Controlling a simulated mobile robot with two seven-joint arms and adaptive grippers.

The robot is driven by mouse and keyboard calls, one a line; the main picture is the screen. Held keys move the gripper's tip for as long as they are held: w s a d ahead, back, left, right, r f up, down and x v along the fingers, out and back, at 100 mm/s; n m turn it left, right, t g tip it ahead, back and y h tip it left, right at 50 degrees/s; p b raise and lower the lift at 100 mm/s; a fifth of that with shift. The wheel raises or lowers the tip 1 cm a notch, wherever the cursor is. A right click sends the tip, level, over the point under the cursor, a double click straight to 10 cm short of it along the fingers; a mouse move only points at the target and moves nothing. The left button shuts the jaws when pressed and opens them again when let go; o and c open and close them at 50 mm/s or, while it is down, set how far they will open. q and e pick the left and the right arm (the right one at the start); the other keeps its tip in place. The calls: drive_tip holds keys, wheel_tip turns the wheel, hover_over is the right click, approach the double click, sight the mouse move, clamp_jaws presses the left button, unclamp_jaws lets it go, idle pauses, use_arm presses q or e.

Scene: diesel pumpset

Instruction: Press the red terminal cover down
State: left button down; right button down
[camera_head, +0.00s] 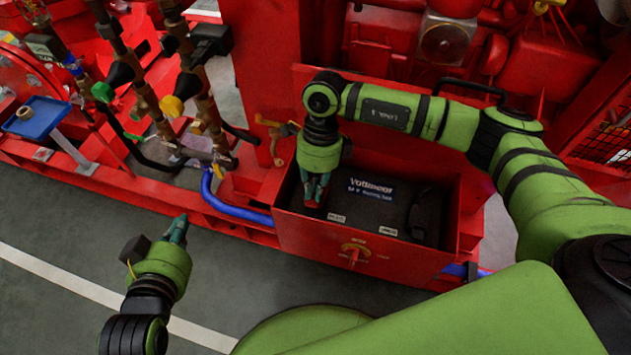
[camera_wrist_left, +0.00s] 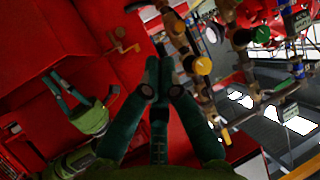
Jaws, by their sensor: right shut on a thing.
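The black battery (camera_head: 385,205), with a blue and white Vottmeer label, sits inside a red open-topped box (camera_head: 330,245). My right gripper (camera_head: 314,196) points down at the battery's left end. A small dark red piece shows between its fingers, apparently the red terminal cover (camera_head: 312,190); the fingers hide most of it, so I cannot tell how it sits on the terminal. My left gripper (camera_head: 181,226) is held outside the box to the left, over the floor. In the left wrist view its fingertips (camera_wrist_left: 159,68) are together with nothing between them.
Pipes with green and yellow valve knobs (camera_head: 171,106) and a blue hose (camera_head: 235,208) lie left of the box. A blue tray (camera_head: 35,118) stands at far left. The grey floor in front is clear.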

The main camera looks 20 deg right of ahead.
drive_tip(key=shift+s+a+f, duration=0.45)
drive_tip(key=shift+s+f, duration=0.2)
drive_tip(key=shift+s, duration=0.05)
use_arm(q)
drive_tip(key=shift+w+d+r, duration=0.25)
drive_tip(key=shift+w+r, duration=0.05)
drive_tip(key=shift+r, duration=0.2)
use_arm(e)
drive_tip(key=shift+s, duration=0.1)
drive_tip(key=c, duration=1.3)
unclamp_jaws()
drive_tip(key=shift+s+a, duration=0.1)
use_arm(q)
drive_tip(key=shift+s+t, duration=0.15)
drive_tip(key=shift+t, duration=0.15)
use_arm(e)
drive_tip(key=shift+w+r, duration=0.2)
drive_tip(key=shift+r, duration=0.05)
drive_tip(key=v, duration=1.2)
drive_tip(key=shift+w, duration=0.15)
